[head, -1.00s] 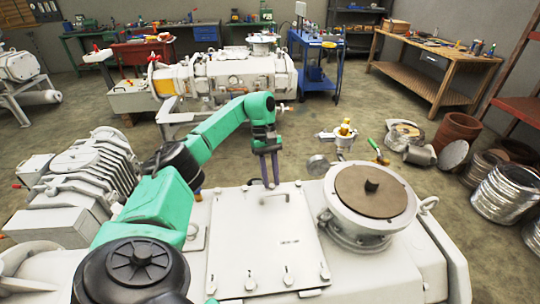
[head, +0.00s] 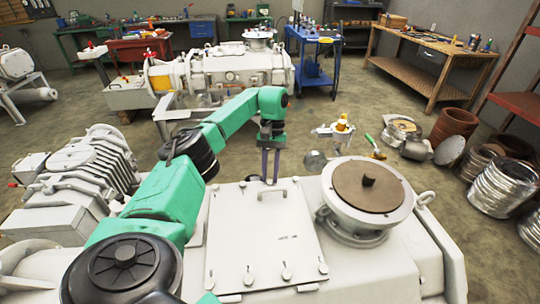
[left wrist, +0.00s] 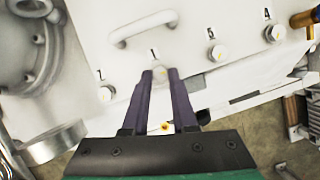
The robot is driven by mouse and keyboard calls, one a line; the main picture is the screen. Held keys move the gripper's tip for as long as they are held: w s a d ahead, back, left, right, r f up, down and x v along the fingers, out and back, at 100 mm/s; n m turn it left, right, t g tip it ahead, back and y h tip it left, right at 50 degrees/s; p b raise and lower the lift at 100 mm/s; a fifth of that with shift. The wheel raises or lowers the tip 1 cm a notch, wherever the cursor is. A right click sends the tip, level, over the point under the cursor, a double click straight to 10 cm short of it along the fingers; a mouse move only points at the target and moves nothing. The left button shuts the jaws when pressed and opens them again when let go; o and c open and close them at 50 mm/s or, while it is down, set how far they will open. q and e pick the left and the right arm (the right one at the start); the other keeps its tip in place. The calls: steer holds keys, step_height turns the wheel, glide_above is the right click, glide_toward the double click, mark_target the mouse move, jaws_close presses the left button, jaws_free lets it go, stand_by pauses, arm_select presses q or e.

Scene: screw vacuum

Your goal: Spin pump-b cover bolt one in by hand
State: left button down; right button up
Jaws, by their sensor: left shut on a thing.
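The white pump cover (head: 255,245) is a flat plate with a bar handle (head: 272,194), on the big white housing near me. My left gripper (head: 270,182) points down at the cover's far edge, behind the handle. In the left wrist view its dark purple fingers (left wrist: 160,75) are shut on a pale round bolt head (left wrist: 160,71) below the handle (left wrist: 144,28). A number beside it is too small to read surely. Other edge bolts show to its left (left wrist: 107,93) and right (left wrist: 218,53). Whether the held bolt is seated cannot be told. My right gripper is out of view.
A round flange with a brown disc (head: 368,187) stands on the housing right of the cover. A finned grey machine (head: 85,178) is at left. Behind are a white pump (head: 235,70), a blue cart (head: 312,55) and a wooden bench (head: 432,60).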

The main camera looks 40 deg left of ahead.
arm_select(q)
steer(key=shift+r, duration=0.1)
steer(key=c, duration=0.7)
jaws_free()
steer(key=shift+w+a+r, duration=0.1)
steer(key=shift+w+r, duration=0.1)
steer(key=shift+r, duration=0.1)
steer(key=p+v, duration=0.2)
steer(key=v, duration=0.4)
steer(key=shift+a+r, duration=0.1)
steer(key=shift+r, duration=0.3)
steer(key=shift+f, duration=0.1)
